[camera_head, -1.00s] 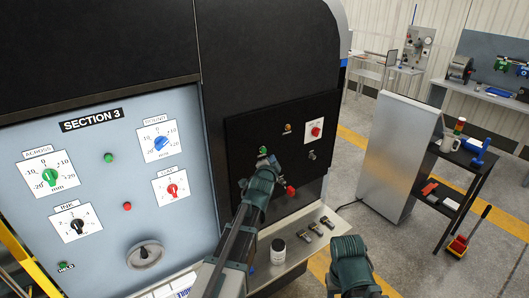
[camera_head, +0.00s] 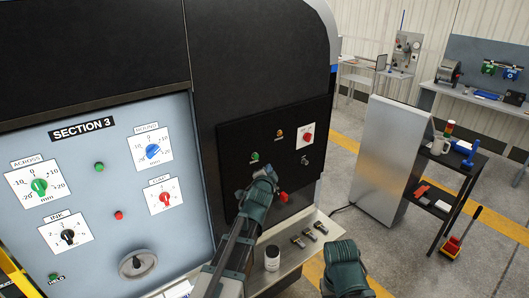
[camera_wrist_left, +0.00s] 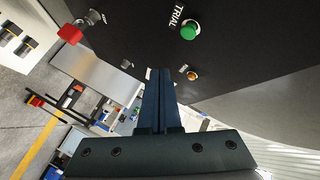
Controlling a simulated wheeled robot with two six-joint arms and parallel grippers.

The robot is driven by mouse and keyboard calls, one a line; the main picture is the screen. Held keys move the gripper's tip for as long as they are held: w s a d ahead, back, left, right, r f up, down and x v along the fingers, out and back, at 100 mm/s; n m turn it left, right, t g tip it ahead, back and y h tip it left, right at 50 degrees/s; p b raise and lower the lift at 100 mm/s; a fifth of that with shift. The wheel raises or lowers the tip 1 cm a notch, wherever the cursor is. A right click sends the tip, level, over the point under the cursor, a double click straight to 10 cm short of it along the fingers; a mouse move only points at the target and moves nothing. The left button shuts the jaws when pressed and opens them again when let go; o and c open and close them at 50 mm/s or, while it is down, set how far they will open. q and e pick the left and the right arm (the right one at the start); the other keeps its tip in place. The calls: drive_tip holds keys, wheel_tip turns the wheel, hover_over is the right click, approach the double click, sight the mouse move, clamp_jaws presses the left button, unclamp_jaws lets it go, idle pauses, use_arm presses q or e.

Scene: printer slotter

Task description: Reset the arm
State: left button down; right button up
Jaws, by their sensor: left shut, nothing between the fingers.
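My left gripper (camera_head: 270,173) is in front of the black control panel (camera_head: 235,180) on the machine. Its fingers are together and empty, as the left wrist view (camera_wrist_left: 158,78) also shows. The green button (camera_head: 255,157) is just above and left of the fingertips, apart from them. In the left wrist view the green button (camera_wrist_left: 188,30), labelled TRIAL, is clear of the fingers. A teal part of my right arm (camera_head: 344,268) shows at the bottom; its fingers cannot be made out.
A red knob (camera_head: 283,197) sticks out below right of the left gripper. Below is a ledge (camera_head: 290,262) with a white jar (camera_head: 272,258) and several small metal parts. A grey cabinet (camera_head: 388,150) and a black cart (camera_head: 455,185) stand to the right.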

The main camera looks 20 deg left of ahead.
use_arm(q)
drive_tip(key=shift+f, duration=0.1)
drive_tip(key=s+d+f+n+g+b, duration=0.1)
drive_tip(key=s+d+f+g+b, duration=0.2)
drive_tip(key=f, duration=0.4)
drive_tip(key=s+d+f+n+g+b, duration=0.2)
drive_tip(key=s+d+f, duration=0.1)
drive_tip(key=s+f, duration=0.25)
drive_tip(key=s+d+f+n+g+b, duration=0.1)
drive_tip(key=s+d+f+g+b, duration=0.1)
drive_tip(key=s+f, duration=0.3)
drive_tip(key=s+d+f+n+g+b, duration=0.1)
drive_tip(key=s+d+f+g+b, duration=0.2)
drive_tip(key=s, duration=0.9)
drive_tip(key=s+d+f+n+g+h+b, duration=0.1)
drive_tip(key=s+d+f+g+b, duration=0.2)
drive_tip(key=s+d+f+g, duration=0.2)
drive_tip(key=s+f, duration=0.3)
drive_tip(key=f, duration=0.1)
drive_tip(key=shift+s+f, duration=0.15)
drive_tip(key=shift+s, duration=0.2)
drive_tip(key=shift+a, duration=0.1)
